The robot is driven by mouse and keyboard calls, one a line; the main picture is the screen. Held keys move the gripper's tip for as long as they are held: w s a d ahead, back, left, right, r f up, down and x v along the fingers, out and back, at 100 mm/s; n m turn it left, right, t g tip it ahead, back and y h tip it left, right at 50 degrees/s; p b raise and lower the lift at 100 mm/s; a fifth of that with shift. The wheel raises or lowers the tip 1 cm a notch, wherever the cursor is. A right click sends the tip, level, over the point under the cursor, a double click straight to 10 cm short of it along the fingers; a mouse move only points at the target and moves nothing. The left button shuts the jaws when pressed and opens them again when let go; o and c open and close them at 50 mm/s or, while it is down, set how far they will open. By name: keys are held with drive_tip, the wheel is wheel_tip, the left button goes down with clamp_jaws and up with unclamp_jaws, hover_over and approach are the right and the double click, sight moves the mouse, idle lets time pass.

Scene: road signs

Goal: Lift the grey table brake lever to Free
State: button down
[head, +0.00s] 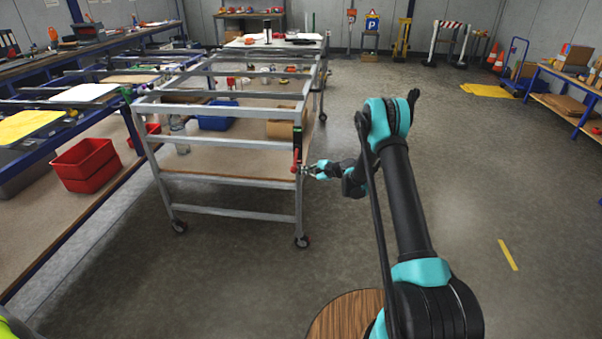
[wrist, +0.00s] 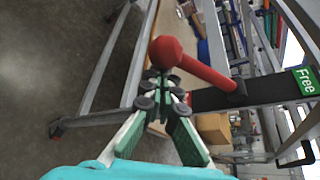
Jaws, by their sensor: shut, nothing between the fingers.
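The grey wheeled table (head: 235,182) stands left of my arm. On its near right corner post is the brake lever, a red handle (head: 295,161) on a dark plate. In the wrist view the red lever (wrist: 205,72) has a ball knob (wrist: 165,52) and pivots on a black plate (wrist: 225,98). A green "Free" label (wrist: 305,80) is at the plate's right end in that view. My gripper (head: 311,170) is shut and empty beside the lever. In the wrist view its fingertips (wrist: 160,80) are just below the knob; whether they touch cannot be told.
A long workbench with a red bin (head: 85,165) runs along the left. A blue bin (head: 217,116) and a cardboard box (head: 285,125) sit within the grey table frame. The floor to the right is open, with a yellow strip (head: 508,254).

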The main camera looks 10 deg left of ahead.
wheel_tip(320, 180, up, 12)
drive_tip(key=m+g, duration=0.6)
drive_tip(key=shift+s+m, duration=0.4)
drive_tip(key=shift+w, duration=0.1)
idle(0.4)
drive_tip(key=shift+f, duration=0.1)
drive_tip(key=d, duration=0.9)
drive_tip(key=shift+d+r, duration=0.2)
drive_tip(key=shift+r, duration=0.15)
